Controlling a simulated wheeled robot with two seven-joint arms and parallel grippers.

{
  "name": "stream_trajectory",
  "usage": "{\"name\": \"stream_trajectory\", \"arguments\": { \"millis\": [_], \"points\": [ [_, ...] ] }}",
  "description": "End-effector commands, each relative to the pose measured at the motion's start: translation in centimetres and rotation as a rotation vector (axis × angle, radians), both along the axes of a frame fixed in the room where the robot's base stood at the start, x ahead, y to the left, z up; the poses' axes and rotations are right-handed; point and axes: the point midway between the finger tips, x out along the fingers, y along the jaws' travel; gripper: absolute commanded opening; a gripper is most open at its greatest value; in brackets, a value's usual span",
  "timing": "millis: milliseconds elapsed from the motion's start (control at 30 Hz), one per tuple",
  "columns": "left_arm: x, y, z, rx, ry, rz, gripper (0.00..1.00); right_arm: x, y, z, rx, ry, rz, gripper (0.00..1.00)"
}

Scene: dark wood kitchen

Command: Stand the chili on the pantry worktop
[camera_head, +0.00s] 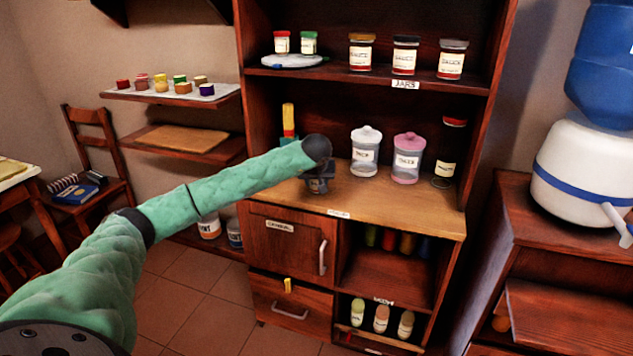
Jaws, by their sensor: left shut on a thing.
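My left arm reaches in from the left to the pantry worktop (395,203). My left gripper (318,186) points down just above the worktop's front left part. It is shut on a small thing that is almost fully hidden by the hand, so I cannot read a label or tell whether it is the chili. I cannot tell whether the held thing touches the worktop. My right gripper is not in view.
On the worktop stand a white-lidded jar (365,155), a pink-lidded jar (407,162) and a red-lidded jar (447,160). A yellow and red upright thing (288,120) is behind my arm. The worktop's front right is clear. The shelf (330,75) above holds several jars.

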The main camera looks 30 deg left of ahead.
Motion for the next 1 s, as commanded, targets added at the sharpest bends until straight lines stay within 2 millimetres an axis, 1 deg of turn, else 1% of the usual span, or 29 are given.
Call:
{"name": "stream_trajectory", "arguments": {
  "millis": [100,133,200,233,533,633,733,800,1000],
  "points": [
    [0.0,0.0,-0.1,0.001,-0.001,0.000,0.08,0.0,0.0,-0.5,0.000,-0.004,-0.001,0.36],
    [0.0,0.0,-0.1,0.000,0.000,0.000,0.48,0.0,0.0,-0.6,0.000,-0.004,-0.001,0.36],
    [0.0,0.0,-0.1,0.000,0.000,0.000,0.62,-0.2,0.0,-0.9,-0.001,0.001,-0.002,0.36],
    [0.0,0.0,-0.1,0.000,0.000,0.000,0.64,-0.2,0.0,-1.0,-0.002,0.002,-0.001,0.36],
    [0.0,0.0,0.0,0.000,0.000,0.000,0.64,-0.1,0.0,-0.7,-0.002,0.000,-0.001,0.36],
    [-0.2,-0.1,0.4,0.000,-0.001,-0.001,0.64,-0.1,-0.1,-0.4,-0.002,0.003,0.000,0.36],
    [-0.7,-0.5,1.6,0.001,-0.003,-0.001,0.64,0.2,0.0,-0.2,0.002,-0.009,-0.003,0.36],
    [-1.3,-0.8,2.6,0.001,-0.003,-0.002,0.64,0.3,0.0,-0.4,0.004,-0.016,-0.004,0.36],
    [-3.1,-2.0,5.9,0.001,-0.003,-0.001,0.64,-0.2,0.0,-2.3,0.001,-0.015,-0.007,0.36]
  ]
}}
